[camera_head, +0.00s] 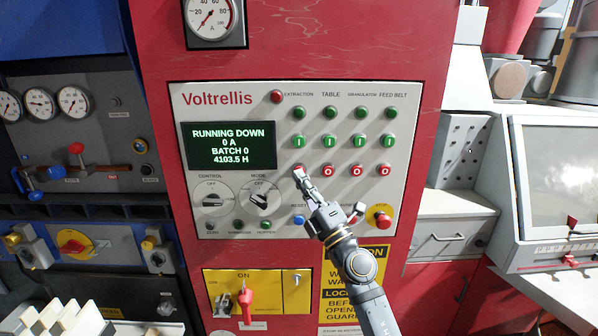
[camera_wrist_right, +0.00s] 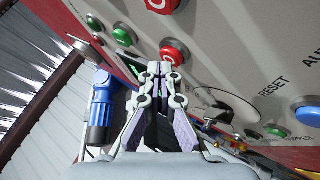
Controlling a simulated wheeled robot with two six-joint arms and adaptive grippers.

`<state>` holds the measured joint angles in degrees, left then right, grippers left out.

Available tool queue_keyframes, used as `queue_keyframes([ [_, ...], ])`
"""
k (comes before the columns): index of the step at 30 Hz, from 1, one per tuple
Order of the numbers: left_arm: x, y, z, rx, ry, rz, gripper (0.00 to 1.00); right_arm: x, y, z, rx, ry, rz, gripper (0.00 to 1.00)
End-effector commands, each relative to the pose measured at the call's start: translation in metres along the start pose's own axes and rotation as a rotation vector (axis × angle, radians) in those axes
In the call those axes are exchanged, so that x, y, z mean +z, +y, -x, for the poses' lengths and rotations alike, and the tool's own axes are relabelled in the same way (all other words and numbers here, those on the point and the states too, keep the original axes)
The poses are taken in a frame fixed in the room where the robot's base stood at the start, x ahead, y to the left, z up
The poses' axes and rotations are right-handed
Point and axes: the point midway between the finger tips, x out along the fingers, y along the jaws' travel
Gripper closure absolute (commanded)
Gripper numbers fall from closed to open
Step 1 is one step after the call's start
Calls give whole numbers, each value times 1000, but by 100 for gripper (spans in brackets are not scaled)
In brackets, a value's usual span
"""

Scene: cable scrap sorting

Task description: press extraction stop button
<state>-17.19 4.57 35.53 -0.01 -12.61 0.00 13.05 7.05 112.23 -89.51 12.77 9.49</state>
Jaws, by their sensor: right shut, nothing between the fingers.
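The extraction stop button (camera_head: 299,170) is the leftmost red button in the lower row of the Voltrellis panel (camera_head: 230,108), below a green start button (camera_head: 299,141). My right gripper (camera_head: 301,177) is shut and empty, its tips at this button and partly covering it. In the right wrist view the closed fingertips (camera_wrist_right: 154,70) are beside a red button (camera_wrist_right: 174,52) marked O. I cannot tell whether they touch it. The panel display (camera_head: 231,146) reads "RUNNING DOWN, 0 A, BATCH 0, 4103.5 H". My left gripper is not in view.
More red stop buttons (camera_head: 357,171) continue to the right. A blue reset button (camera_head: 298,219) and a red stop knob on yellow (camera_head: 381,219) are below, on either side of my right arm. A red switch handle (camera_head: 246,302) is lower left.

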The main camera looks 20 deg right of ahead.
Motion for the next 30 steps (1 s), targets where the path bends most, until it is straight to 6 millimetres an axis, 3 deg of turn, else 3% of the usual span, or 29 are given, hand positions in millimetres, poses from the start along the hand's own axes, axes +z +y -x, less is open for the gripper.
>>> queue_keyframes([
  [14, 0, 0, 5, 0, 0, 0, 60, -5, 6, 7, 1, 0, 0, 100],
  [30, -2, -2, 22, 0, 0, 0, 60, -29, 30, 40, 1, 0, -1, 100],
])
